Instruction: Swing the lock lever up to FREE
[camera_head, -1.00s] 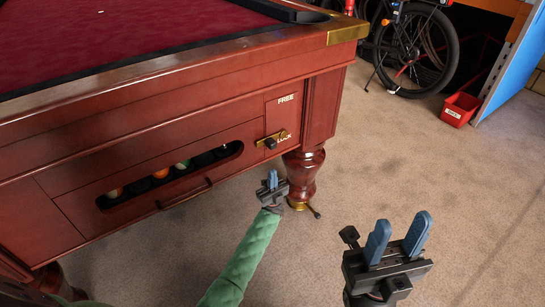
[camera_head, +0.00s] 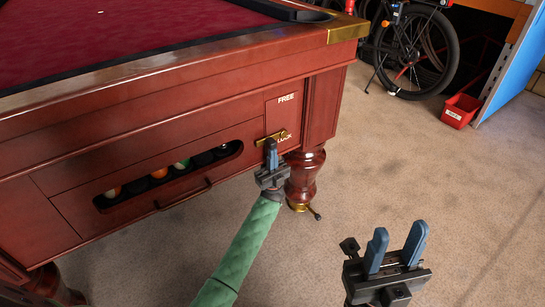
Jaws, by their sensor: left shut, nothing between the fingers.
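The lock lever (camera_head: 283,134) is a brass piece on the front panel of the red-brown pool table. It lies roughly level, between the FREE label (camera_head: 286,98) above and the LOCK label (camera_head: 287,139) below, which is partly covered. My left gripper (camera_head: 271,147) is shut and empty, its blue fingers pointing up in front of the lever's left end and hiding the dark knob there. I cannot tell whether they touch it. My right gripper (camera_head: 396,247) is open and empty over the carpet at the lower right, away from the table.
The pool table's turned leg (camera_head: 304,178) stands just right of my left gripper. A ball slot (camera_head: 165,175) with several balls and a handle (camera_head: 184,195) are to the left. A bicycle (camera_head: 416,48) and a red bin (camera_head: 460,110) stand behind. Open carpet lies to the right.

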